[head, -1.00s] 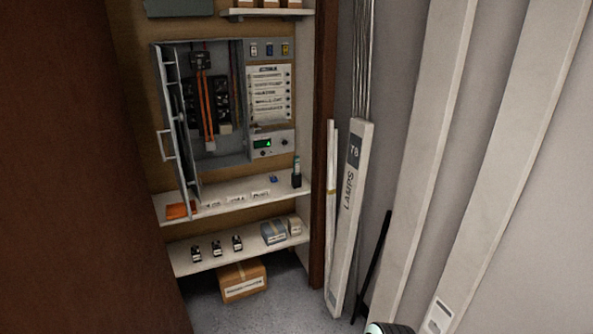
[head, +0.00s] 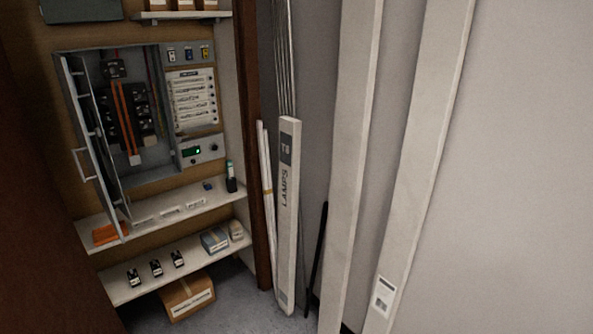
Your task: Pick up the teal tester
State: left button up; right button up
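A small teal-topped tester (head: 229,169) stands upright in a dark holder (head: 231,185) at the right end of the upper shelf, below the electrical cabinet. Only its upper part shows above the holder. Neither of my grippers is in the head view.
The shelf (head: 160,216) also bears a blue item, white labels and an orange piece. The grey cabinet (head: 68,110) has its door open. Lower down are small black devices and boxes. A long lamp carton (head: 287,230) and poles lean right of the dark post (head: 252,150).

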aim_at(229, 162)
jog(key=z, duration=3.6)
jog(key=k+j+z, duration=0.1)
jog(key=z, duration=1.6)
jog(key=k+z, duration=0.1)
jog(key=k, duration=2.05)
jog(key=k+j+u, duration=0.1)
jog(key=k+u, duration=0.25)
jog(key=k+j+u, duration=0.3)
jog(key=l+u, duration=0.1)
jog(key=u, duration=3.55)
jog(key=i+j, duration=0.05)
jog(key=j, duration=0.05)
